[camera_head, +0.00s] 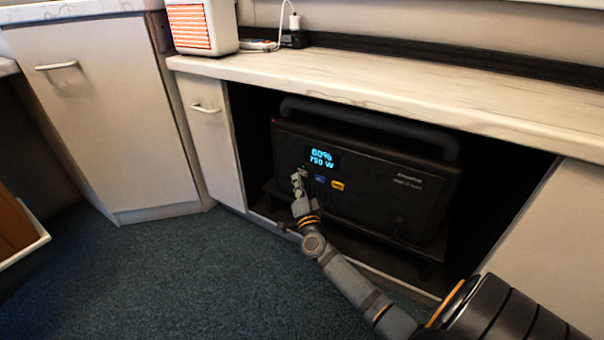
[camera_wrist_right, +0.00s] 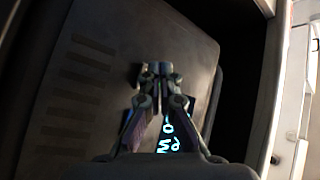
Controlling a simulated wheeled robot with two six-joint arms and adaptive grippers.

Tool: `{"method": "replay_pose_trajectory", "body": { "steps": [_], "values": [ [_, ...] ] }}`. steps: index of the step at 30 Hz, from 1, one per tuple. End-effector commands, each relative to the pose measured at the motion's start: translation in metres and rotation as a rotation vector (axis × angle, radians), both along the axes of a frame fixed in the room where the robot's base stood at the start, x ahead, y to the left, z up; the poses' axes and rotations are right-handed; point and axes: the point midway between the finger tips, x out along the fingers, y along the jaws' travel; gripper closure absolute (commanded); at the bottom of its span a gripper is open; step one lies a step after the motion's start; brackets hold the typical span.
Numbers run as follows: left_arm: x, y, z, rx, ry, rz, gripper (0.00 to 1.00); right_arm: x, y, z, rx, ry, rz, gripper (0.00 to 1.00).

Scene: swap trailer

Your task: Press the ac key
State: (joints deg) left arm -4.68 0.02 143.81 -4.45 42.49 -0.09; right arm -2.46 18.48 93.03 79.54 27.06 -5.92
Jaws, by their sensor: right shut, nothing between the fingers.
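The black power unit (camera_head: 400,195) stands in the open cabinet bay under the counter. Its lit display (camera_head: 321,159) reads 60% and 750 W; part of the display also shows between the finger links in the right wrist view (camera_wrist_right: 171,133). Below the display are a blue key (camera_head: 320,179) and a yellow key (camera_head: 337,185); their labels are too small to read. My right gripper (camera_head: 299,178) is shut and empty, with its fingertips at the unit's front, left of the blue key. In the right wrist view the closed fingertips (camera_wrist_right: 158,70) hide the panel behind them. I cannot tell whether they touch it.
The counter edge (camera_head: 400,95) overhangs the bay, and a thick dark handle bar (camera_head: 370,120) runs along the unit's top. A cabinet door (camera_head: 215,140) bounds the bay at left and a pale panel (camera_head: 550,240) at right. The carpet (camera_head: 180,280) in front is clear.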

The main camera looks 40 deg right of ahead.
Motion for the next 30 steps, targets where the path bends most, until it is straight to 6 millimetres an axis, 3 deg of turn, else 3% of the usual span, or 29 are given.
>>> {"method": "replay_pose_trajectory", "body": {
  "steps": [16, 30],
  "values": [
    [0.000, 0.000, 0.013, 0.000, 0.000, 0.000, 1.00, -0.017, 0.042, 0.000, 0.002, 0.000, 0.000, 1.00],
    [0.000, 0.000, 0.013, 0.000, 0.000, 0.000, 1.00, -0.019, 0.046, 0.000, 0.000, 0.000, 0.000, 1.00]
  ]
}}
